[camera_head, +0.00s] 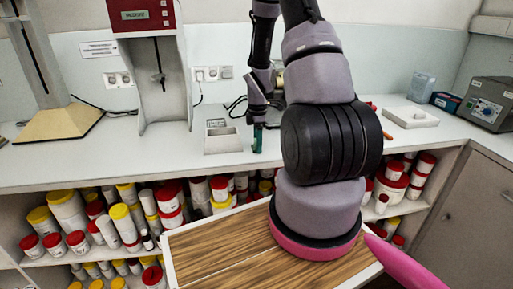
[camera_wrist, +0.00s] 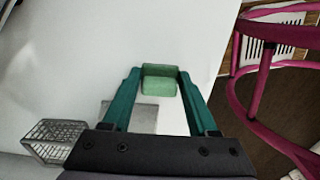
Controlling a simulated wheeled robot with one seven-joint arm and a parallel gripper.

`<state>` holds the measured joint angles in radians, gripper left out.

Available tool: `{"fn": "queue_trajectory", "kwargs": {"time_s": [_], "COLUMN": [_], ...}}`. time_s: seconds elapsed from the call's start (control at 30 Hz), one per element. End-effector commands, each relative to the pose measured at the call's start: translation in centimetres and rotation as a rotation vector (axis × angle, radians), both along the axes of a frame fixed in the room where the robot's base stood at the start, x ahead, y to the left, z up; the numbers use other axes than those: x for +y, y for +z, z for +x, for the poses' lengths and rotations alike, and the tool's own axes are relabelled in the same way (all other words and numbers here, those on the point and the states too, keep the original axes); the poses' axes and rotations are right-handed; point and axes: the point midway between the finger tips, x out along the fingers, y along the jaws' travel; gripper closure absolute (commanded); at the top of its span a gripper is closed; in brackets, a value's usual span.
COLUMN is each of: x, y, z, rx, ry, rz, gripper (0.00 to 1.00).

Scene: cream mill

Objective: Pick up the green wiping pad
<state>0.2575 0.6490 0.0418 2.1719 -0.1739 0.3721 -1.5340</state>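The green wiping pad (camera_wrist: 159,80) is a small light-green block in the wrist view. It sits between the teal fingertips of my gripper (camera_wrist: 160,76) and fills nearly all the space between them. I cannot tell whether the fingers press on it or only stand beside it. In the head view my gripper (camera_head: 257,140) points down close to the white counter (camera_head: 205,170), to the right of a small grey-white holder. The pad cannot be made out clearly there.
The grey-white holder (camera_head: 222,140) stands close left of my gripper. A red-headed machine (camera_head: 145,15) is behind left, and a white tray (camera_head: 410,117) lies to the right. A wire basket (camera_wrist: 55,138) shows in the wrist view. Shelves of jars (camera_head: 125,222) are below the counter.

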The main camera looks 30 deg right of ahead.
Motion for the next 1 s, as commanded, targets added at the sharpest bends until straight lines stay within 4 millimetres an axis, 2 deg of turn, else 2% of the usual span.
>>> {"fn": "queue_trajectory", "kwargs": {"time_s": [0.03,0.1,0.37,0.47,0.8,1.0], "x": [0.0,0.0,0.0,0.0,0.0,0.0], "y": [0.0,0.0,0.4,1.6,8.2,9.9], "z": [0.0,0.0,0.1,0.1,0.1,0.0], "rx": [0.0,0.0,-0.001,-0.004,-0.004,0.0], "ry": [0.0,0.0,0.0,0.001,-0.001,0.0], "rz": [0.0,0.0,0.0,0.0,-0.001,0.0], "gripper": [0.78,1.0,1.0,1.0,1.0,1.0]}}
